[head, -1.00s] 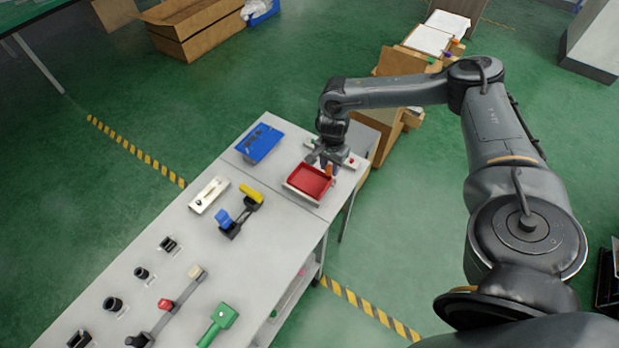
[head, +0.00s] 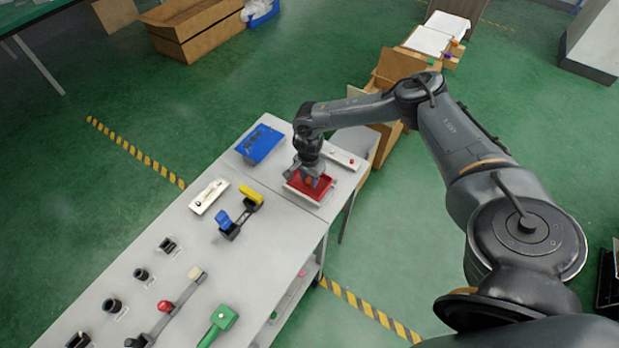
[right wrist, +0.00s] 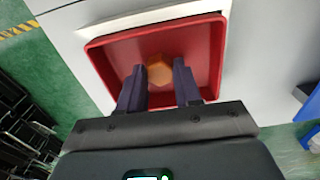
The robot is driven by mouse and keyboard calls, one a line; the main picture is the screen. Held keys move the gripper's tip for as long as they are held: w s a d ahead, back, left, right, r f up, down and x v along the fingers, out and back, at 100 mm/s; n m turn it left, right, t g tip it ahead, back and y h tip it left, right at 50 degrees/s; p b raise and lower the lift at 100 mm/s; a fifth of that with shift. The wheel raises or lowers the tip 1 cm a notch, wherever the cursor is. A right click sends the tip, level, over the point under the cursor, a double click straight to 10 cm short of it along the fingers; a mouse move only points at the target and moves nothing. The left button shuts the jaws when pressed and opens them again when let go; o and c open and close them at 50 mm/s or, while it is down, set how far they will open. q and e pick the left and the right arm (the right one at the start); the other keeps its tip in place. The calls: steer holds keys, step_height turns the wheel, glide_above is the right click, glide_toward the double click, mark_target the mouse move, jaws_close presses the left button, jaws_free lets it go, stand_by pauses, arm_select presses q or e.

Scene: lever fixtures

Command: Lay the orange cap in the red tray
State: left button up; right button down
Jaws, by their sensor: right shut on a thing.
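The red tray (head: 325,193) sits at the far right end of the grey table. It fills the upper middle of the right wrist view (right wrist: 207,38). My right gripper (head: 312,180) is over the tray with its fingers pointing down into it. The orange cap (right wrist: 159,72) is between the two fingers in the right wrist view, and my right gripper is shut on it. A bit of orange (head: 309,182) shows at the fingertips in the head view. I cannot tell whether the cap touches the tray floor. My left gripper is out of view.
A blue board (head: 260,144) lies left of the tray. A white fixture bar (head: 341,157) is behind it. Lever fixtures with blue and yellow handles (head: 238,212) and a green one (head: 219,322) stand nearer on the table. The table's right edge is close to the tray.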

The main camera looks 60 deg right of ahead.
mark_target(309, 181)
steer(key=shift+f, duration=0.2)
steer(key=c, duration=0.8)
jaws_free()
steer(key=shift+r, duration=0.15)
steer(key=shift+r, duration=0.2)
step_height(309, 181, up, 12)
steer(key=shift+f, duration=0.1)
